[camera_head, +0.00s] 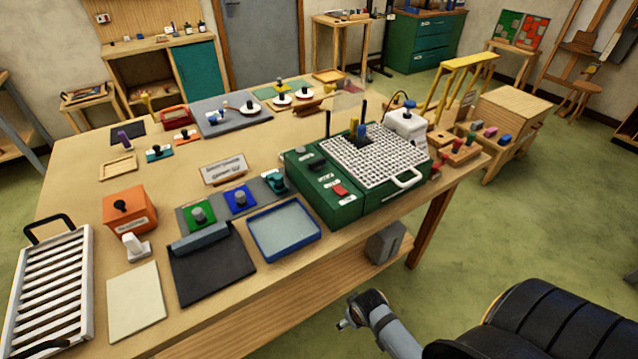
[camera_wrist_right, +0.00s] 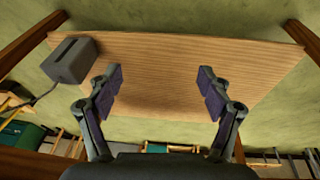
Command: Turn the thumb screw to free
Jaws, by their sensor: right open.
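My right gripper (camera_wrist_right: 160,78) is open and empty in the right wrist view, its two dark fingers spread apart in front of the wooden lower shelf (camera_wrist_right: 200,60). In the head view my right arm comes in at the bottom right, with its end (camera_head: 358,309) low beside the table's front edge. A green machine (camera_head: 322,196) with a white grid top (camera_head: 375,155) stands at the table's right end, well above and apart from this gripper. I cannot make out which small part is the thumb screw. My left gripper is not in view.
A grey box (camera_head: 385,243) sits on the lower shelf (camera_head: 285,305); it also shows in the right wrist view (camera_wrist_right: 73,60). A blue-rimmed tray (camera_head: 284,228), several knobbed blocks and an orange box (camera_head: 130,210) crowd the tabletop.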

